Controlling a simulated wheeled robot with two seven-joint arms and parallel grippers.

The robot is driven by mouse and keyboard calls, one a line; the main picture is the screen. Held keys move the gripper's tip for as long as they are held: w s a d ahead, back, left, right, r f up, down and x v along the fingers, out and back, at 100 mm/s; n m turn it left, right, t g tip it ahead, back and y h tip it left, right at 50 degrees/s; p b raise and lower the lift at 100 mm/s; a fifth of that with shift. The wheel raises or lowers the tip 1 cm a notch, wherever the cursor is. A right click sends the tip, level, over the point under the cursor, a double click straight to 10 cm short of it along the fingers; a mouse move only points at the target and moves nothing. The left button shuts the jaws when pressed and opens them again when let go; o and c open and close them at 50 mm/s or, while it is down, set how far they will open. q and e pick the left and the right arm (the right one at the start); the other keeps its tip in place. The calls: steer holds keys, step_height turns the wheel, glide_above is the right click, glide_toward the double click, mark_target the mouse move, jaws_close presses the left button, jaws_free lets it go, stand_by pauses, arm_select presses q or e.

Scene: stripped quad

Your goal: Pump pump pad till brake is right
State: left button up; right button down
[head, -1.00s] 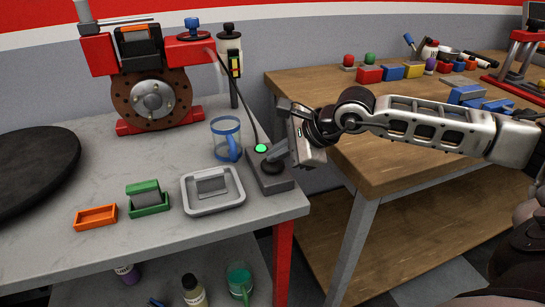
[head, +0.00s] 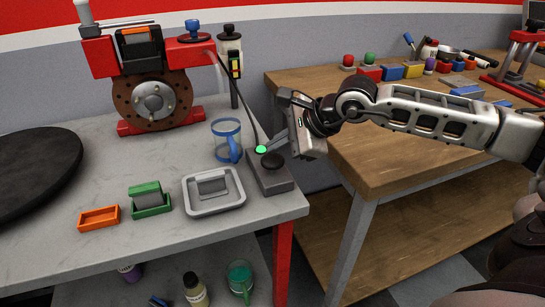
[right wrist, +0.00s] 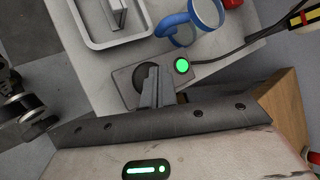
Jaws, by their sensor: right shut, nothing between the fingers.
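The pump pad is a round black button (head: 272,161) on a dark grey box (head: 270,182) at the right end of the grey bench. A green light (head: 261,149) glows on the box. My right gripper (head: 271,147) is shut and empty, its fingertips close above the box near the light and pad. In the right wrist view the shut fingers (right wrist: 154,82) partly cover the black pad (right wrist: 142,76). The brake, a brown disc (head: 152,100) with a red caliper (head: 98,54), stands at the back left. My left gripper is out of view.
A blue mug (head: 226,140), a grey tray (head: 214,207) holding a grey block, a green block holder (head: 150,202) and an orange tray (head: 99,218) sit left of the box. A wooden bench (head: 370,160) is at right.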

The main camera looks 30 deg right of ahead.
mark_target(278, 160)
steer(key=shift+r, duration=0.1)
steer(key=shift+r+p, duration=1.35)
steer(key=shift+r, duration=1.1)
